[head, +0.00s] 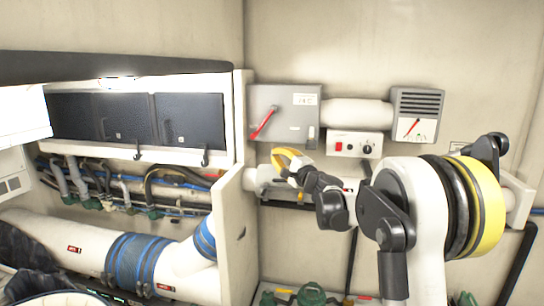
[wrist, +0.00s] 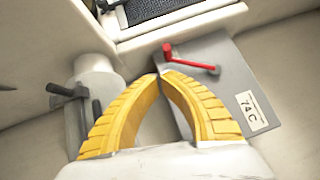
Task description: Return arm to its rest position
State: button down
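My gripper (head: 287,158) is at the end of my arm, which reaches in from the right in the head view. Its curved yellow fingers are in front of the wall, just below the grey box (head: 290,98) with a red lever (head: 264,122). In the wrist view the fingertips (wrist: 160,76) meet, with nothing seen held between them. There the grey box (wrist: 228,70) and its red lever (wrist: 192,60) lie beyond the fingers. The lever's lower end appears close to the fingertips; I cannot tell whether they touch.
A vented grey unit (head: 417,112) and a white switch box (head: 354,145) are on the wall near my arm. A pale partition (head: 232,230) stands left of my gripper. Dark lockers (head: 190,119), hooks, hoses and a large white duct (head: 60,240) fill the left side.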

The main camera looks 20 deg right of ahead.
jog(key=s+a+f+n+g+y+b, duration=0.1)
jog(key=s+a+f+n+g+b, duration=0.2)
jog(key=s+a+f+n+b, duration=0.5)
jog(key=s+a+f+n+g+y+b, duration=0.2)
jog(key=s+a+f+g+b, duration=0.2)
jog(key=s+a+f, duration=0.5)
jog(key=s+f+n+g+h+b, duration=0.2)
jog(key=s+f+b, duration=0.3)
jog(key=s+f, duration=0.7)
jog(key=s+d+f+n+g+h+b, duration=0.1)
jog(key=s+f+n+g+h+b, duration=0.2)
jog(key=s+f, duration=1)
jog(key=s+n+h+b, duration=0.1)
jog(key=s+n+b, duration=0.1)
jog(key=s, duration=0.3)
jog(key=shift+d+f+b, duration=0.15)
jog(key=shift+f+b, duration=0.15)
jog(key=shift+b, duration=0.5)
jog(key=shift+w, duration=0.1)
